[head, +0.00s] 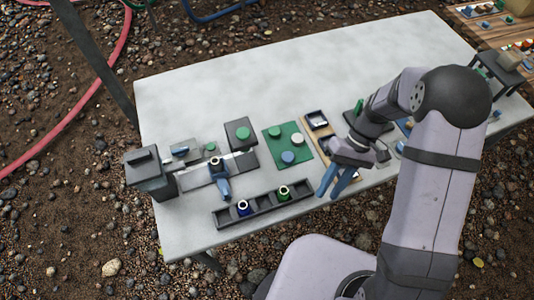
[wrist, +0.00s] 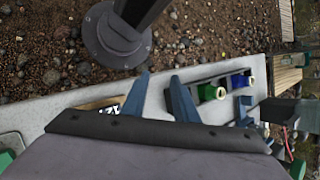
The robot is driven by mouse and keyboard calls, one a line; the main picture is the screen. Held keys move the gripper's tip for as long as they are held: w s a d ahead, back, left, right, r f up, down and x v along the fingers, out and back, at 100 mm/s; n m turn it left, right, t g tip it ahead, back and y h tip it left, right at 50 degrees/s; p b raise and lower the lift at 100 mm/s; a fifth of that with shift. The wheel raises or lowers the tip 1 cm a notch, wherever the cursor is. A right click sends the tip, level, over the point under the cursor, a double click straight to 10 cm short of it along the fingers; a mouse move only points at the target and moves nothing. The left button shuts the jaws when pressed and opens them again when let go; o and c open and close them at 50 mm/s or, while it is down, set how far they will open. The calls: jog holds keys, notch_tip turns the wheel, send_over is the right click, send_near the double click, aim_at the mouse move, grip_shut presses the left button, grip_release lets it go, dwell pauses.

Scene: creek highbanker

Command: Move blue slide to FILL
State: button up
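A blue handle-like piece (head: 223,185), which may be the blue slide, sits on a flat grey metal strip (head: 243,162) at the left of the table. A smaller blue piece (head: 181,151) lies up and left of it. I cannot read any FILL mark. My gripper (head: 331,194) is open and empty, with blue fingers pointing down near the table's front edge, well to the right of the handle. In the wrist view the fingers (wrist: 160,88) are apart with nothing between them.
A dark box (head: 150,172) is at the far left. The table's back (head: 290,70) is clear.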

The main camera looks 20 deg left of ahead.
jog(key=shift+n+h, duration=0.4)
jog(key=shift+n, duration=0.3)
jog(key=a+r+p, duration=0.1)
jog(key=a, duration=0.1)
jog(key=a+r+p, duration=0.1)
jog(key=a+p, duration=0.1)
jog(key=a, duration=0.1)
jog(key=a+r+p, duration=0.1)
jog(key=a+p, duration=0.1)
jog(key=shift+s+a+r, duration=0.2)
jog(key=shift+a+r, duration=0.15)
jog(key=s+a+t+h, duration=0.1)
jog(key=s+a+t, duration=0.1)
jog(key=a, duration=0.4)
notch_tip(320, 180, up, 6)
jog(key=n+t+b, duration=0.2)
jog(key=t, duration=0.3)
send_over(225, 191)
jog(key=shift+f, duration=0.1)
notch_tip(225, 191, down, 6)
jog(key=b, duration=0.4)
jog(key=shift+r, duration=0.25)
jog(key=shift+f+b, duration=1.05)
jog(key=shift+f, duration=0.65)
